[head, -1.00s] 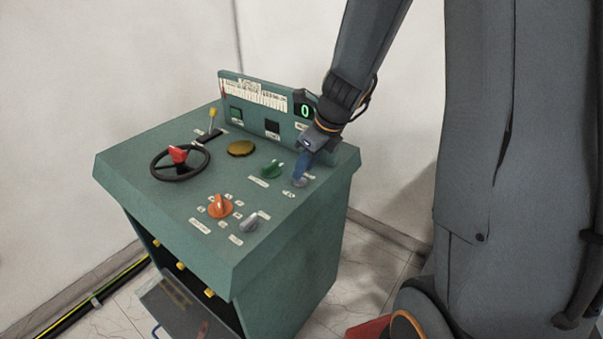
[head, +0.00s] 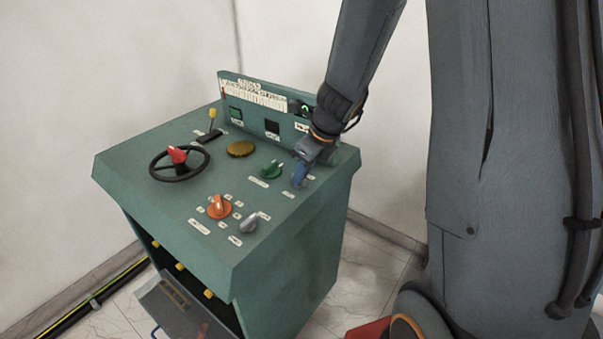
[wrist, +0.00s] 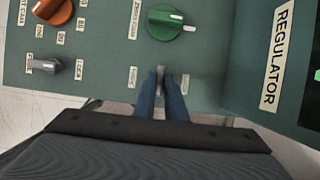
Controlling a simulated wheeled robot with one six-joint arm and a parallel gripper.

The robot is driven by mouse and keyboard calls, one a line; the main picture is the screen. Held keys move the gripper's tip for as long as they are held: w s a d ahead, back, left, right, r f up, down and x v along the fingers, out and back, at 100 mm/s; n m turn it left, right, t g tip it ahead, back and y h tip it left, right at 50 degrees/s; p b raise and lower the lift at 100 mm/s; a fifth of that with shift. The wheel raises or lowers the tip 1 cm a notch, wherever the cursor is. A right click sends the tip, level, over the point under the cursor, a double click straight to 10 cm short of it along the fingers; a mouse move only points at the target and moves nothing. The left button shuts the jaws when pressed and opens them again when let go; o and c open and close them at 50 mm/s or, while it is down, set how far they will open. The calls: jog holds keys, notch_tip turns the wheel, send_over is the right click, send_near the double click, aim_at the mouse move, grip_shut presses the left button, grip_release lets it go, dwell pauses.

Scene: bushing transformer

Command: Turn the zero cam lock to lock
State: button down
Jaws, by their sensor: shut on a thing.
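A small grey knob (wrist: 160,76) stands on the green panel, between two small labels whose text I cannot read clearly. My gripper (wrist: 161,93) is shut on this knob, with a blue finger on each side of it. In the wrist view the knob's grip lies roughly upright in the picture, pointing at neither label. In the head view my gripper (head: 299,179) is at the right side of the console top and hides most of the knob.
Close by are a green knob (head: 271,169), an orange knob (head: 219,207) and another grey knob (head: 249,223). A black handwheel (head: 162,177) and a yellow-tipped lever (head: 212,114) are farther left. The raised back panel (head: 255,121) stands behind my gripper.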

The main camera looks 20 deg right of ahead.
jog(key=shift+n, duration=0.3)
jog(key=n+g+y, duration=0.1)
jog(key=n, duration=0.2)
jog(key=shift+w+d+n+p, duration=0.1)
jog(key=shift+n+p, duration=0.2)
jog(key=shift+p, duration=0.1)
jog(key=n+g, duration=0.1)
jog(key=n, duration=0.1)
jog(key=n+y+p, duration=0.1)
jog(key=n, duration=0.1)
jog(key=shift+w+n+g, duration=0.15)
jog(key=shift+n+g, duration=0.15)
jog(key=shift+g, duration=0.1)
jog(key=n+g, duration=0.1)
jog(key=n, duration=0.3)
jog(key=shift+w+g+p, duration=0.2)
jog(key=shift+g+p, duration=0.1)
jog(key=shift+g, duration=0.1)
jog(key=n, duration=0.2)
jog(key=n+g, duration=0.1)
jog(key=n, duration=0.2)
jog(key=shift+w+g+h, duration=0.1)
jog(key=shift+g+h, duration=0.2)
jog(key=shift+h, duration=0.1)
jog(key=c, duration=1.8)
grip_release()
